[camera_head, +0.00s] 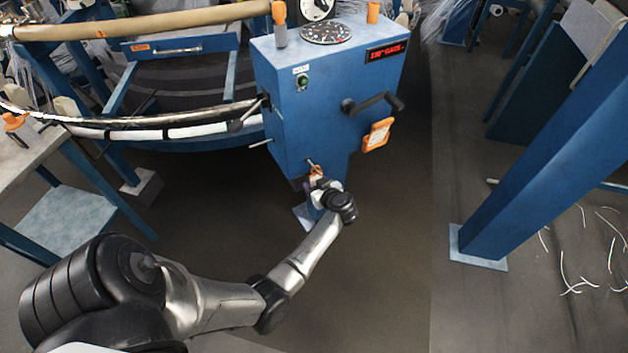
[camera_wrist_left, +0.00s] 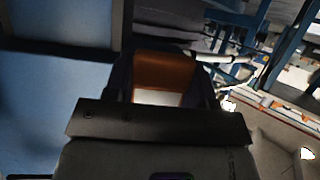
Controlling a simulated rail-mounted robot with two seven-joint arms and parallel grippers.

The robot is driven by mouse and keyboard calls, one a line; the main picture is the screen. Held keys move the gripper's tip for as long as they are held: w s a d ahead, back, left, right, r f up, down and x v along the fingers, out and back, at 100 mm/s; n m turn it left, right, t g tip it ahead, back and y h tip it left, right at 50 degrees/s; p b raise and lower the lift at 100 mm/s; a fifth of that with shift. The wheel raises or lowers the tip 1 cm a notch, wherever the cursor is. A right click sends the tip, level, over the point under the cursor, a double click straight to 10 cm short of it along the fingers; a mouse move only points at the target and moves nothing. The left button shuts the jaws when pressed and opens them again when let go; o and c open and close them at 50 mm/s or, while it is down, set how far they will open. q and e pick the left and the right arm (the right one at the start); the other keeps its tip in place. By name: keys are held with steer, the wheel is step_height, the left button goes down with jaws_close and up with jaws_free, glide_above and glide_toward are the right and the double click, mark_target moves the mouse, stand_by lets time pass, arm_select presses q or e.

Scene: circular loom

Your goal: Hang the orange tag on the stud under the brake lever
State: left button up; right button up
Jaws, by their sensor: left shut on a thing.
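My left gripper (camera_head: 317,182) is at the lower front of the blue cabinet (camera_head: 285,110), shut on an orange tag (camera_head: 316,172). In the left wrist view the orange tag (camera_wrist_left: 165,70) sits between the fingers, with a white part below it. A short pale pin (camera_head: 310,162) sticks out just above the tag; I cannot tell whether they touch. A dark-gripped lever (camera_head: 247,116) projects from the cabinet's left edge, and a thin light stud (camera_head: 261,143) projects below it. My right gripper is not in view.
A black crank handle (camera_head: 372,103) and an orange-framed card (camera_head: 377,134) are on the cabinet's right face. The curved loom rail (camera_head: 170,130) runs to the left. A blue post (camera_head: 540,140) stands at right. The floor between is clear.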

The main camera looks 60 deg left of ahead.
arm_select(q)
steer(key=shift+d+r+p, duration=0.15)
steer(key=shift+d+p, duration=0.65)
steer(key=shift+d, duration=0.45)
steer(key=shift+d+r+p, duration=0.15)
steer(key=shift+d+p, duration=0.6)
steer(key=shift+d, duration=0.45)
